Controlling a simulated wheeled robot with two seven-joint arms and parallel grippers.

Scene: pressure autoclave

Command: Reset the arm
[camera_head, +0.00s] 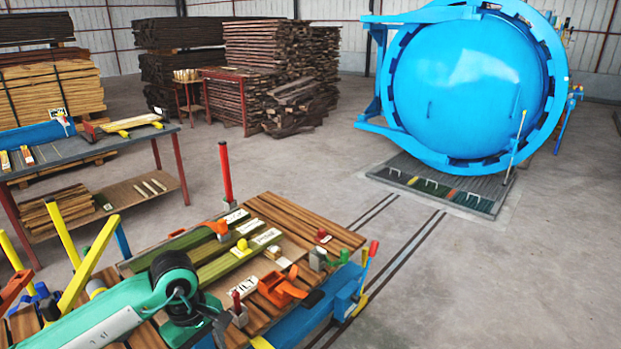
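My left arm, teal with a black round joint, comes in from the lower left over the near workbench (345,238). The dark end of this arm, with my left gripper (214,322), is low at the bench's front edge. Its fingers are small and partly hidden, so I cannot tell if they are open or shut, and I see nothing clearly held. A small grey block with a dark red knob (237,308) stands just right of it. An orange clamp-like part (280,287) lies further right. My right gripper is not in view.
The bench carries wooden slats, labelled strips (240,250) and levers, with a red upright post (225,172) behind. A side table (85,150) stands left, and stacked timber (270,60) behind. A large blue autoclave (470,85) stands back right. The floor at right is clear.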

